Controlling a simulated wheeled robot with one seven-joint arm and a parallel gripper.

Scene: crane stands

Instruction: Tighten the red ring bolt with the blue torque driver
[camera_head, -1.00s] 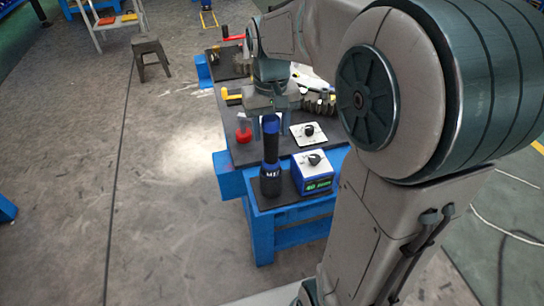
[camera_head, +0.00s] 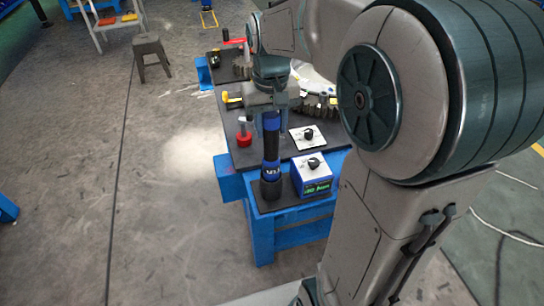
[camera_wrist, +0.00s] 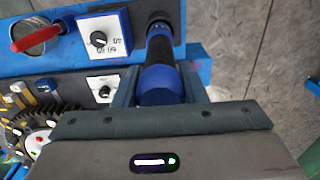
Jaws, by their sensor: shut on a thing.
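The blue torque driver (camera_head: 271,148) stands upright, its lower end in a black holder (camera_head: 271,188) at the near end of the bench. My gripper (camera_head: 271,122) is around the driver's upper part and shut on it. In the wrist view, the blue and black driver (camera_wrist: 160,58) runs up from between my gripper's fingers (camera_wrist: 160,88). A toothed ring (camera_head: 318,104) lies farther back on the bench, partly hidden by my arm. It also shows at the left of the wrist view (camera_wrist: 32,122), with small red and yellow pieces around it. I cannot tell which piece is the red ring bolt.
A blue box with a dial and green display (camera_head: 313,175) stands right of the driver. A white dial plate (camera_head: 307,137) lies behind it. A red round-based piece (camera_head: 244,139) stands left. A red-handled round part (camera_wrist: 36,36) sits beyond the box.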

